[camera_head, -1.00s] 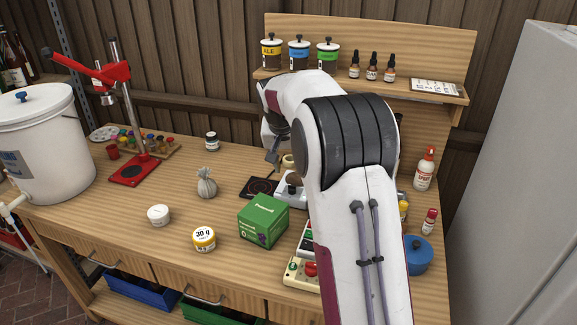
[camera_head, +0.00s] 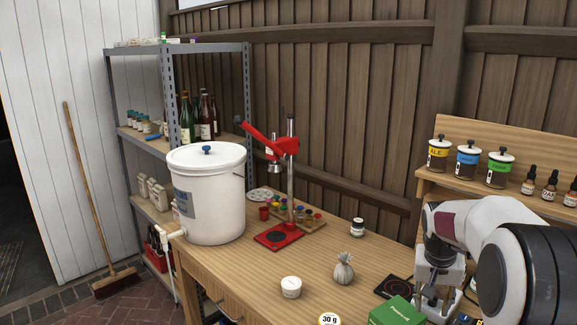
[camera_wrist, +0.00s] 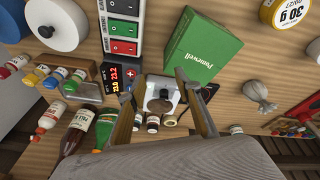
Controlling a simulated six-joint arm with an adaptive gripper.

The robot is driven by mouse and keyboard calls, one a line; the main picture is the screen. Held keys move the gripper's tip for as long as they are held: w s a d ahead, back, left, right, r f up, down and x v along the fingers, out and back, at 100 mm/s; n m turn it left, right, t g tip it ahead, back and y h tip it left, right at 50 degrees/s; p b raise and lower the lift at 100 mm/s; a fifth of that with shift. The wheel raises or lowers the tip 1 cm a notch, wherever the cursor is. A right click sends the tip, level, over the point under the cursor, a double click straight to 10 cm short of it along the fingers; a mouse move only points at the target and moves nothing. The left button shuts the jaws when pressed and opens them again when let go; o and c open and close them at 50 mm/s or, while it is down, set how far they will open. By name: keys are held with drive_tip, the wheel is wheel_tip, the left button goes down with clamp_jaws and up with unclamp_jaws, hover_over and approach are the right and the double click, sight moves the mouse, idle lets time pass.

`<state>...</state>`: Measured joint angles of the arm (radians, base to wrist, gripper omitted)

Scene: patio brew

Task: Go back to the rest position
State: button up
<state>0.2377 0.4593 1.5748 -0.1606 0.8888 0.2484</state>
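My gripper (camera_head: 433,300) hangs at the right of the head view, pointing down over the back right part of the bench. In the wrist view my gripper (camera_wrist: 162,108) has its two fingers spread apart with nothing held between them.
A white bucket (camera_head: 208,195), red capping press (camera_head: 279,236), grey pouch (camera_head: 343,269) and white tub (camera_head: 291,287) stand on the bench. Several bottles, including a green one (camera_wrist: 104,130), and a switch panel (camera_wrist: 122,30) are near my gripper. Bare wood lies around the pouch.

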drive_tip(key=s+a+r+n+t, duration=0.1)
drive_tip(key=s+a+r, duration=0.2)
drive_tip(key=s, duration=0.8)
drive_tip(key=s+a+r+n+t+y, duration=0.1)
drive_tip(key=s+a+r+n, duration=0.1)
drive_tip(key=s+a, duration=0.6)
drive_tip(key=s+a+r+n+t+y, duration=0.1)
drive_tip(key=s+a+r, duration=0.3)
drive_tip(key=s, duration=1.1)
drive_tip(key=shift+a+r+n, duration=0.25)
drive_tip(key=shift+a+n, duration=0.05)
drive_tip(key=shift+a, duration=0.7)
